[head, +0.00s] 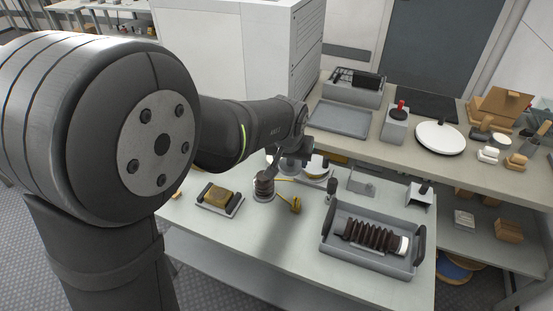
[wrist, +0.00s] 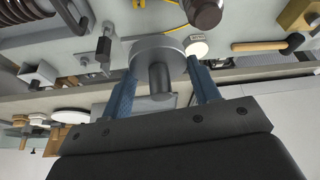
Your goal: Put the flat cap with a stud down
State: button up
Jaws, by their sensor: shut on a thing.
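The flat cap with a stud shows in the wrist view as a grey disc (wrist: 157,52) with a short round stud. It sits between the two blue fingers of my gripper (wrist: 160,75), which are shut on it at the sides of the disc. In the head view my gripper (head: 290,162) is low over the table's middle. The cap is hard to make out there, partly hidden by my arm. A dark brown ribbed piece on a round grey base (head: 264,188) stands just beside it, and its brown top also shows in the wrist view (wrist: 206,13).
A grey tray (head: 342,256) holds a long brown ribbed insulator (head: 370,236). A yellow cord and plug (head: 296,204) lie near the middle. A metal bracket (head: 361,183) stands behind.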

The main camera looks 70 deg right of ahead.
jog(key=shift+s+a+r, duration=0.15)
jog(key=shift+s+a, duration=0.1)
jog(key=shift+s, duration=0.2)
jog(key=s+a+f, duration=0.2)
jog(key=a+f, duration=0.2)
jog(key=a, duration=0.3)
jog(key=s+a+f, duration=0.1)
jog(key=a+f, duration=0.3)
jog(key=a, duration=0.3)
send_over(254, 228)
jog(key=a, duration=0.2)
jog(key=shift+n, duration=0.4)
jog(key=f, duration=0.7)
jog(key=shift+s+d+f, duration=0.15)
jog(key=shift+s, duration=0.1)
jog(key=shift+w+f, duration=0.1)
jog(key=shift+f, duration=1.95)
jog(key=shift+f, duration=0.15)
jog(key=o, duration=1)
jog(key=shift+o, duration=0.2)
